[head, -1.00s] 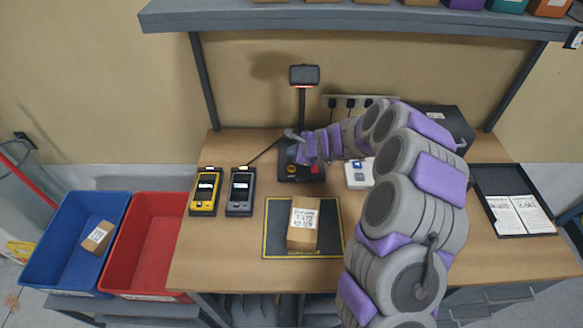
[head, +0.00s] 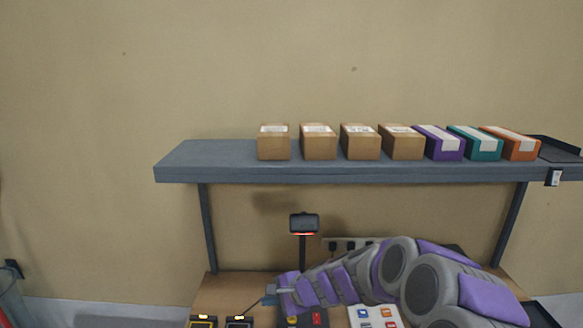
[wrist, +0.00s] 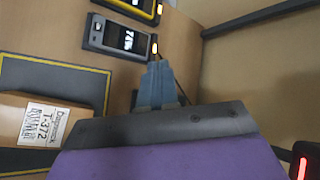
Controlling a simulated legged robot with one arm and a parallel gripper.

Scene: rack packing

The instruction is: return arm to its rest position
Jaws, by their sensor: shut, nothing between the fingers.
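My arm reaches in from the lower right of the head view and bends left above the table. My gripper (head: 270,292) is at its left end, above the back part of the table (head: 220,290). In the wrist view my gripper (wrist: 166,62) has its fingers together with nothing between them. It points toward the dark handheld device (wrist: 118,38), apart from the brown box with the label (wrist: 30,122) on the dark mat (wrist: 50,75).
A grey shelf (head: 230,174) holds several brown boxes (head: 319,146) and a purple (head: 440,146), a teal (head: 476,147) and an orange box (head: 512,147). A scanner on a post (head: 304,224) stands close behind my gripper. A power strip (head: 350,244) is on the wall.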

